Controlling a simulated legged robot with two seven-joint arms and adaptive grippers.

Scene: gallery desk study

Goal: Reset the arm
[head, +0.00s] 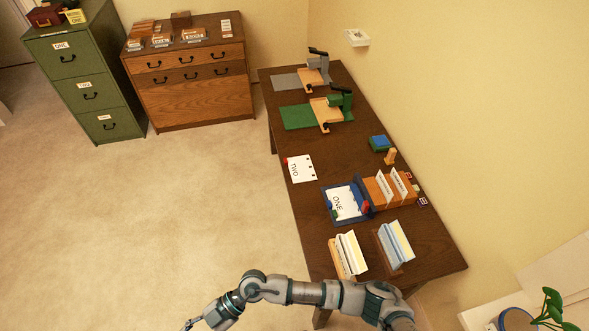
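One arm of mine runs along the bottom of the head view, from the lower right towards the left, in front of the desk's near end. I take it as my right arm. Its gripper (190,324) is at the bottom edge, over the floor left of the desk and clear of everything on it. The gripper is small and partly cut off, so its opening does not show. My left gripper is not in view. A green device (341,99) with a dark lever and a grey device (318,66) with a dark lever stand at the desk's far end.
The dark wooden desk (293,201) stands along the right wall. It carries a sheet marked TWO (301,169), a blue tray (328,198) with a card marked ONE, and several upright files. A green cabinet (76,71) and wooden drawers (195,101) stand behind. The left floor is clear.

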